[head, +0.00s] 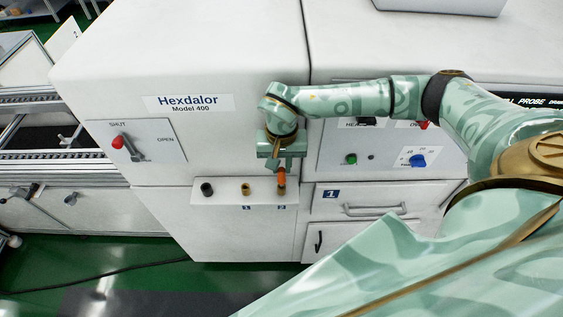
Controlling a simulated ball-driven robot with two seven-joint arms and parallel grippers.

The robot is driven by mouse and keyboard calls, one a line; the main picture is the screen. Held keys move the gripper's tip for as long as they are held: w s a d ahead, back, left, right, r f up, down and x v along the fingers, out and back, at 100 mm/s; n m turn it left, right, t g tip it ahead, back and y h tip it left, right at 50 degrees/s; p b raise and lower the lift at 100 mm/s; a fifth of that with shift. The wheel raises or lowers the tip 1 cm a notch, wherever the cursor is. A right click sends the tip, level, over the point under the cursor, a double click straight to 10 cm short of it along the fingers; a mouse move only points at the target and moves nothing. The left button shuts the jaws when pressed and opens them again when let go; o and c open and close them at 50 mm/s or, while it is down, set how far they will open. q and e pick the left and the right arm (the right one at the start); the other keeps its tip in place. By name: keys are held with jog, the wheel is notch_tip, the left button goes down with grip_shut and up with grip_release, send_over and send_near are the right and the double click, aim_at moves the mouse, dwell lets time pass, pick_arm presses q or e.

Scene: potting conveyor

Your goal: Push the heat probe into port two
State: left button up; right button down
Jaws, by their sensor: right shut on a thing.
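The heat probe (281,176) shows as a short orange piece below my right gripper (281,165), whose jaws are shut on it. The probe hangs upright, in line with port two (281,190), a brass fitting on the white ledge above a small blue label. Its lower end meets the port in the picture; I cannot tell how deep it sits. Port one (245,189), also brass, is to the left and stands empty. My left gripper is not in view.
A dark round fitting (206,189) is at the ledge's left end. A red-knobbed shut/open lever (118,142) is on the left panel. My right arm crosses before the control panel with a green button (351,159) and blue knob (417,160). A drawer handle (375,209) is below.

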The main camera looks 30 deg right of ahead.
aim_at(281, 169)
jog(key=shift+f+b, duration=0.85)
jog(key=shift+f, duration=0.6)
jog(key=c, duration=1.3)
grip_release()
jog(key=shift+o, duration=0.2)
jog(key=shift+r, duration=0.1)
notch_tip(281, 169, up, 16)
jog(key=shift+b, duration=0.3)
jog(key=shift+r, duration=0.1)
